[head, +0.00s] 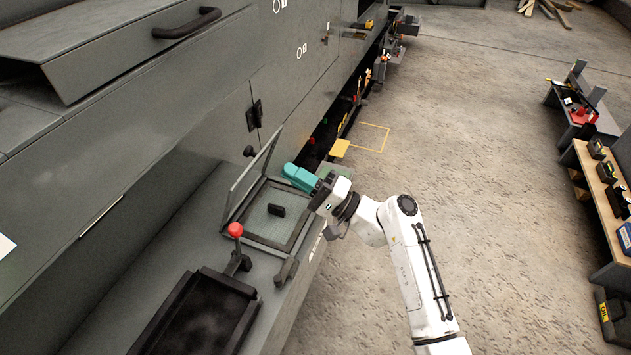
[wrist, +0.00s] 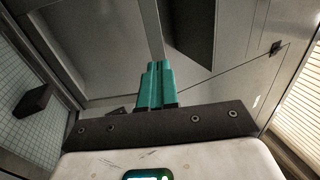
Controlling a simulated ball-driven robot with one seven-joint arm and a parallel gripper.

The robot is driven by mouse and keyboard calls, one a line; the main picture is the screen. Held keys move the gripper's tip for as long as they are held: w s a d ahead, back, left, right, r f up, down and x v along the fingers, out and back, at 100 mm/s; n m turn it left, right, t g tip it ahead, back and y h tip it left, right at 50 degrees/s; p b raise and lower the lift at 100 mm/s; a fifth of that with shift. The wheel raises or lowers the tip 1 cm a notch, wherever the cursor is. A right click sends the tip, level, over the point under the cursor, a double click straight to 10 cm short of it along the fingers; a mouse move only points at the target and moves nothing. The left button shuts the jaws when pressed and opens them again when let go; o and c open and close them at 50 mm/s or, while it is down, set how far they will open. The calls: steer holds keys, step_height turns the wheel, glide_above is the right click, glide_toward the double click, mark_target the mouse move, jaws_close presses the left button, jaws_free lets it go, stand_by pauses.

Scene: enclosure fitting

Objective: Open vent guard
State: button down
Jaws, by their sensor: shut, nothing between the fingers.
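The vent opening on the grey bench has a dark rectangular frame (head: 270,244) around a pale mesh panel (head: 258,222) with a black block-like handle. A thin-framed, see-through guard (head: 252,178) stands tilted up along the frame's left side, apparently hinged there. My gripper (head: 290,170), with teal fingers, is over the far right corner of the frame, to the right of the raised guard. In the wrist view the teal fingers (wrist: 156,66) are together and hold nothing. The mesh (wrist: 30,130) and black handle (wrist: 35,100) show at left. Contact with the guard cannot be told.
A red-knobbed lever (head: 235,230) and a dark tray (head: 200,318) are nearer on the bench. A small dark latch-like part (head: 287,271) sits by the frame's near corner. Tall grey cabinets (head: 200,100) rise at left. Open concrete floor (head: 480,160) lies right.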

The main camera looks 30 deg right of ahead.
mark_target(262, 153)
steer(key=shift+p+x, duration=0.55)
steer(key=shift+x, duration=1.95)
steer(key=shift+w+a+r+g+p, duration=0.35)
steer(key=shift+r+p, duration=0.3)
steer(key=shift+p, duration=0.5)
steer(key=w+p, duration=0.1)
steer(key=a+r+g+h+p, duration=0.1)
steer(key=w+a+p, duration=0.1)
steer(key=p, duration=0.1)
steer(key=shift+w+r+g+h, duration=0.2)
steer(key=shift+w+g+h, duration=0.05)
steer(key=shift+w+h, duration=0.1)
steer(key=shift+b+x, duration=1.05)
steer(key=shift+x, duration=1.4)
steer(key=shift+f, duration=0.15)
steer(key=shift+d, duration=0.1)
